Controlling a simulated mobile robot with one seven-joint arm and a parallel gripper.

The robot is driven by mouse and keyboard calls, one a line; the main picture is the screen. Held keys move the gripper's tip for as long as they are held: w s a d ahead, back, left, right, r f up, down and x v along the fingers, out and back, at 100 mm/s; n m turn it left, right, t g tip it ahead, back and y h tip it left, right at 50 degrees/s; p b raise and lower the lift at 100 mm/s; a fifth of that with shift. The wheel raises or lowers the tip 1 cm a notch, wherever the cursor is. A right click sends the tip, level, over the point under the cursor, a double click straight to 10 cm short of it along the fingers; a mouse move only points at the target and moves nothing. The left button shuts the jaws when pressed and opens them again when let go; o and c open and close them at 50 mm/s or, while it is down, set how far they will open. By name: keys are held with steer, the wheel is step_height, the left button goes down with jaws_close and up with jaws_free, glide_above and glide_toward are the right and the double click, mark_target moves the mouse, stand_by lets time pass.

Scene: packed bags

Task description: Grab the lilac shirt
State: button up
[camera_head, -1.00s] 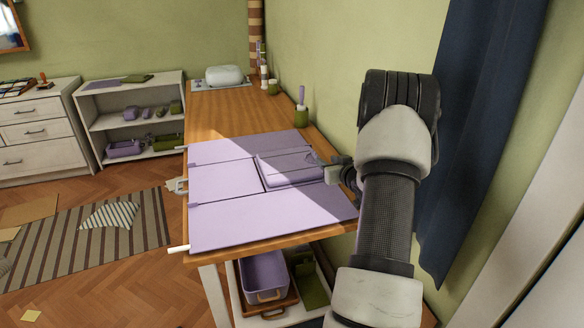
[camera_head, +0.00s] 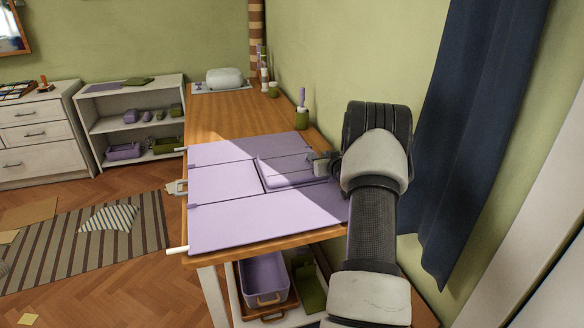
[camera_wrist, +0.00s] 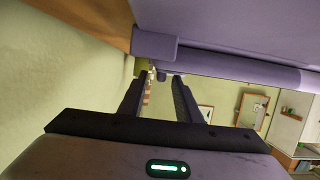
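The lilac shirt (camera_head: 290,168) looks like a neat folded rectangle lying on a lilac folding board (camera_head: 262,215) on the wooden table. My gripper (camera_head: 317,164) is at the shirt's right edge, low over the board; its fingertips are hard to make out there. In the wrist view, the two dark fingers of my gripper (camera_wrist: 161,76) are apart. A lilac rounded edge lies just beyond and above the fingertips, and I cannot tell whether it is shirt or board. No cloth is clearly held between the fingers.
The wooden table (camera_head: 228,115) runs along the wall, its far part mostly clear. A green pot (camera_head: 302,118) stands near the wall side. A dark blue curtain (camera_head: 470,130) hangs right of my arm. A lilac bin (camera_head: 263,279) sits below.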

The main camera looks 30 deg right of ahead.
jaws_close()
steer(key=shift+r, duration=0.15)
